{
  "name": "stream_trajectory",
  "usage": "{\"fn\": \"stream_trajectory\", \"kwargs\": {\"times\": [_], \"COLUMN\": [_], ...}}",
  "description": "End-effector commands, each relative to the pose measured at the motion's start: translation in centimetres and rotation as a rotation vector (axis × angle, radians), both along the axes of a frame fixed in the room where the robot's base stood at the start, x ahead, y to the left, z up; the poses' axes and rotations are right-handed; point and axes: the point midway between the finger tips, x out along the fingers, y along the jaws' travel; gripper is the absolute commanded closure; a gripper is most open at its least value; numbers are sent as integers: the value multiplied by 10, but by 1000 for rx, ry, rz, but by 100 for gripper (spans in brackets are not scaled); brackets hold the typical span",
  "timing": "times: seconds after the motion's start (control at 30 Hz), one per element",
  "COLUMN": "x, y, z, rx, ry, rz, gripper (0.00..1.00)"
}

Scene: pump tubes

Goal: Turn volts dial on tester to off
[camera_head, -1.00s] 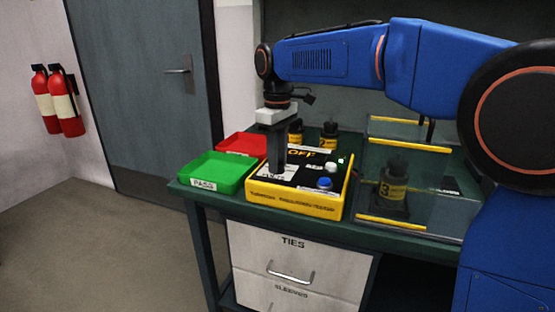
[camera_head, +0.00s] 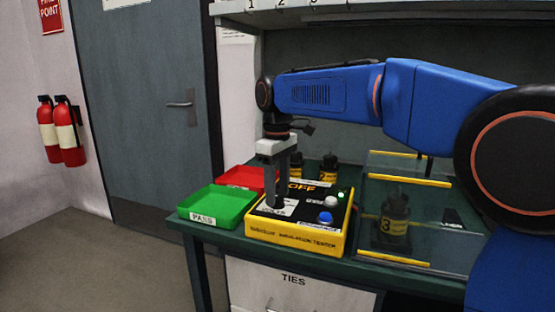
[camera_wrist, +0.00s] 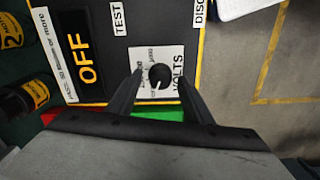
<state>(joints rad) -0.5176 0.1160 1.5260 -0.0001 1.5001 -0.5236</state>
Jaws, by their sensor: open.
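The tester (camera_head: 297,235) is a yellow box with a black top on the green bench, its display reading OFF. Its volts dial (camera_wrist: 160,76) is a small round black knob with a white pointer mark, on a white label marked VOLTS in the wrist view. The pointer aims toward the lower edge of that view; the small numbers around it are too blurred to read. My gripper (camera_wrist: 159,73) is open, pointing down, with one finger on each side of the dial and gaps visible. In the head view my gripper (camera_head: 277,203) hides the dial.
A green PASS tray (camera_head: 217,207) and a red tray (camera_head: 240,177) stand left of the tester. A blue button (camera_head: 325,217) and white knob (camera_head: 332,201) sit on its right. Dark pumps (camera_head: 328,170) stand behind. A clear guard (camera_head: 410,215) is at right.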

Motion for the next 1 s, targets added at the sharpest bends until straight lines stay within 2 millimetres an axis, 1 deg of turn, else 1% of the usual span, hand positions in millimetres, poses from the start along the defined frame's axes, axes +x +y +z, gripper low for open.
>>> {"fn": "stream_trajectory", "kwargs": {"times": [0.5, 0.7, 0.9, 1.0], "x": [1, 1, 0, 0], "y": [0, 0, 0, 0], "z": [100, 135, 157, 161], "rx": [2, 2, 1, 1], "ry": [-3, -3, -2, -2], "rz": [0, 0, 0, 0], "gripper": [54, 54, 54, 54]}}
